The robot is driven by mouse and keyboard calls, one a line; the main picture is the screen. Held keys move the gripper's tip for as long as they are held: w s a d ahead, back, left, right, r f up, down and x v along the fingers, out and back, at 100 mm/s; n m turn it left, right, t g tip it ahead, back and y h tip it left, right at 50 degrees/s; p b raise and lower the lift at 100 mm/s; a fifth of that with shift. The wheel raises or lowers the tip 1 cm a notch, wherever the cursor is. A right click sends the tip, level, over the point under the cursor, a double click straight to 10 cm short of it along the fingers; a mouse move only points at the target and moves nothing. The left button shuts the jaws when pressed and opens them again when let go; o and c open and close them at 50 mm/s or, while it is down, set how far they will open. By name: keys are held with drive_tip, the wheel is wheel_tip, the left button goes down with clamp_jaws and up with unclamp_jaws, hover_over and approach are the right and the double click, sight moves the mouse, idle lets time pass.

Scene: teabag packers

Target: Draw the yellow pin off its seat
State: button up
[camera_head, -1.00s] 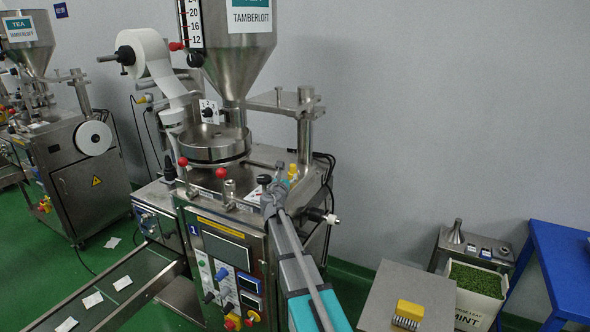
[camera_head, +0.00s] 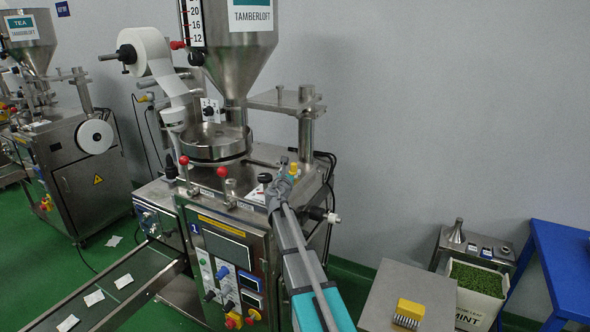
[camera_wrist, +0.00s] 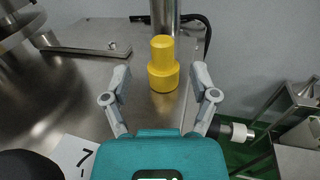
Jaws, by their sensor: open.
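The yellow pin (camera_wrist: 163,64) stands upright on the steel top of the packing machine, near its right edge. It has a narrower top and a wider base. In the wrist view it shows between and just beyond the two fingers of my gripper (camera_wrist: 161,78), which is open and empty. In the head view the pin (camera_head: 293,169) is small and partly hidden behind my gripper (camera_head: 283,175). What lies under the pin's base cannot be seen.
A steel post (camera_wrist: 165,16) rises just behind the pin. A flat bar (camera_wrist: 85,50) lies to its left. A black knob (camera_head: 264,179) and a numbered white label (camera_wrist: 75,156) are near my gripper. A white-tipped fitting (camera_head: 332,218) sticks out at right.

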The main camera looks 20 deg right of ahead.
sight(293, 167)
drive_tip(key=shift+x, duration=2.6)
drive_tip(key=shift+s+d, duration=0.1)
drive_tip(key=shift+c, duration=0.3)
clamp_jaws()
